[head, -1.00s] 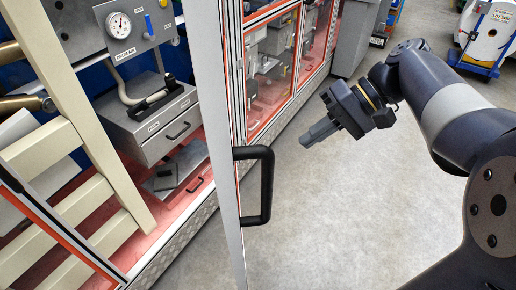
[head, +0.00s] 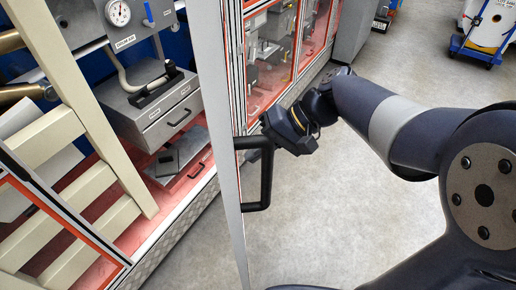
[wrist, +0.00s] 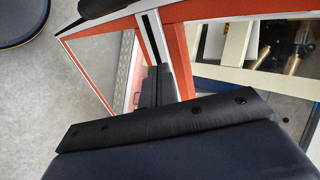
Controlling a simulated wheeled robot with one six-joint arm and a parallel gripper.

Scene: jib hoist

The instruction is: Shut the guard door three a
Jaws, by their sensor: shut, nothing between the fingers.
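The guard door (head: 222,140) stands open, seen nearly edge-on in the head view as a tall grey upright. Its black bar handle (head: 266,180) sticks out on the right side. My gripper (head: 270,128) is shut and empty, close to the upper end of the handle. A black piece, possibly the handle, shows at the top left of the wrist view.
Left of the door is the open bay with a grey drawer box (head: 160,115), a gauge panel and a cream ladder-like frame (head: 85,120). Closed glazed guards (head: 270,60) run on behind. A blue cart (head: 475,50) stands far off.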

